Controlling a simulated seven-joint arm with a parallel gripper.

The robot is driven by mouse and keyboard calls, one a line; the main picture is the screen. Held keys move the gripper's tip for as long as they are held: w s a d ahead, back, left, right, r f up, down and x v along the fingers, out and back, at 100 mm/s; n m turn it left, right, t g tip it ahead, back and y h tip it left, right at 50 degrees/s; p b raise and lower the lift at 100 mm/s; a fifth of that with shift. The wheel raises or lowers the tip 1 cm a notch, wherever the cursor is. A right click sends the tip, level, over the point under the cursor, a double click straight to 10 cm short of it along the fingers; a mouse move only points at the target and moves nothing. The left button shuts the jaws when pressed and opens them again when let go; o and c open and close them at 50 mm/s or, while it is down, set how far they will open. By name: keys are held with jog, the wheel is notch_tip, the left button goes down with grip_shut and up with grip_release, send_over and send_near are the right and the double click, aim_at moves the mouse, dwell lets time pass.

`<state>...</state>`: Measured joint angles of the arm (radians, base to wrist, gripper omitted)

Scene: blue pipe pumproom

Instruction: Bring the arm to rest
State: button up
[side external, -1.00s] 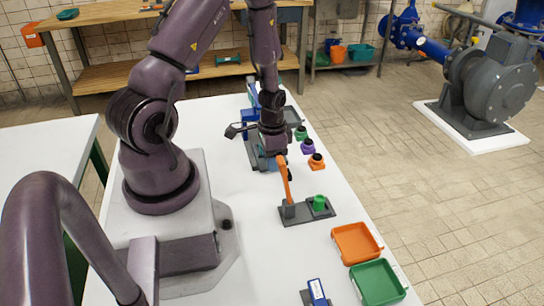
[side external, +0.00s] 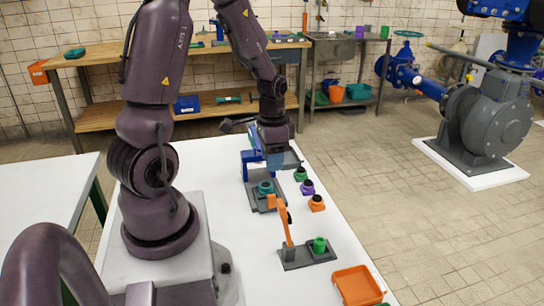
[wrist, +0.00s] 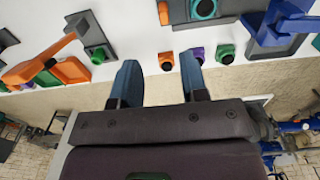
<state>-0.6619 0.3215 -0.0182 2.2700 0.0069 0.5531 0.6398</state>
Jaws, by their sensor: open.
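My gripper (side external: 275,158) is raised over the far part of the white table (side external: 215,165), near the blue stand fixture (side external: 247,165). In the wrist view my gripper (wrist: 160,75) has its two blue fingers spread apart with nothing held between them. The orange piece with a dark centre (wrist: 166,61) appears on the table beyond the fingertips, apart from them. My arm is bent, with its forearm reaching down to the gripper. How high the fingertips are above the table is hard to judge.
Green (side external: 300,174), purple (side external: 307,187) and orange (side external: 317,203) pieces stand along the right edge. An orange lever fixture (side external: 287,225) with a green cup (side external: 319,244) and an orange tray (side external: 357,286) are nearer.

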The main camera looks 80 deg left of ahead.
dwell(0.5)
jog(key=s+d+r+t, duration=0.2)
jog(key=d+r, duration=0.7)
jog(key=r, duration=0.1)
jog(key=s+d+r+t, duration=0.2)
jog(key=d+r+t, duration=0.1)
jog(key=d+r, duration=0.6)
jog(key=shift+s+r+t, duration=0.2)
jog(key=shift+r+t, duration=0.1)
jog(key=shift+r, duration=0.05)
